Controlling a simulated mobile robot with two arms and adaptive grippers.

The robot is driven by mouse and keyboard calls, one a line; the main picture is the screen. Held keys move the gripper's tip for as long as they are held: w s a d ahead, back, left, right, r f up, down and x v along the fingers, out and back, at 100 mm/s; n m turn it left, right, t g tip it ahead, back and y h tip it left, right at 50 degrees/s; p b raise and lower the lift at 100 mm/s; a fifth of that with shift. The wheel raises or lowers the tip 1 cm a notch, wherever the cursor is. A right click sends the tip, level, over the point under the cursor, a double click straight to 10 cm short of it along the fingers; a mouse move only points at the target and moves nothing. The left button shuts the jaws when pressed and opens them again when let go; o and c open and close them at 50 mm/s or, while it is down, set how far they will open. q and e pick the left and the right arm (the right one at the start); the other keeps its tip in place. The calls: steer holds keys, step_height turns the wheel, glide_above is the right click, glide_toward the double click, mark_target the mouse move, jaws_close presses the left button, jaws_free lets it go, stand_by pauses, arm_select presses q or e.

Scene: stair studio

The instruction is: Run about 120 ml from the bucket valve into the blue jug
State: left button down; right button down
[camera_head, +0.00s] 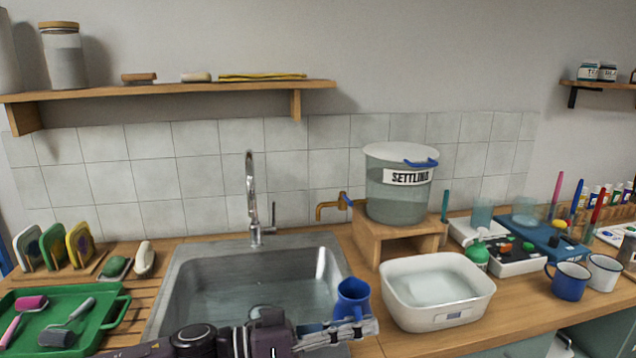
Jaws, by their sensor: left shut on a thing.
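The clear bucket (397,200), labelled "SETTLING", holds cloudy liquid and stands on a wooden riser (369,240). Its brass valve (326,209), with a small blue lever, sticks out to the left over the sink's back right corner. My left gripper (350,327) comes in along the bottom edge and is shut on the blue jug (352,296). The jug looks upright over the sink's right front rim, in front of the valve and apart from it. No stream shows at the spout. The jug's inside level cannot be seen. My right gripper is not in view.
The steel sink (196,265) has a tall faucet (252,195) behind it. A white basin (437,290) of water stands right of the jug. Blue and white mugs (568,283) stand farther right. A green tray (110,338) with rollers lies left. A shelf (190,88) hangs above.

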arm_select(q)
steer(key=s+d+r+m+g, duration=0.1)
steer(key=s+d+r+g, duration=0.15)
steer(key=d, duration=0.25)
steer(key=s+a+f+n+t+y, duration=0.3)
steer(key=a+f+n+t, duration=0.15)
steer(key=f+t, duration=0.2)
steer(key=s+a+f+n+t+y, duration=0.25)
steer(key=a+f+t, duration=0.25)
steer(key=f, duration=0.3)
steer(key=s+a+r+n+t+y, duration=0.1)
steer(key=s+a+n+t+y, duration=0.1)
steer(key=a+y, duration=0.4)
steer(key=s+a+r+n+t+y, duration=0.1)
steer(key=s+a+n+t+y, duration=0.2)
steer(key=a, duration=1.2)
steer(key=s+n+y, duration=0.2)
steer(key=n, duration=0.2)
steer(key=shift+s+y, duration=0.15)
steer(key=shift+y, duration=0.2)
steer(key=shift+a, duration=0.2)
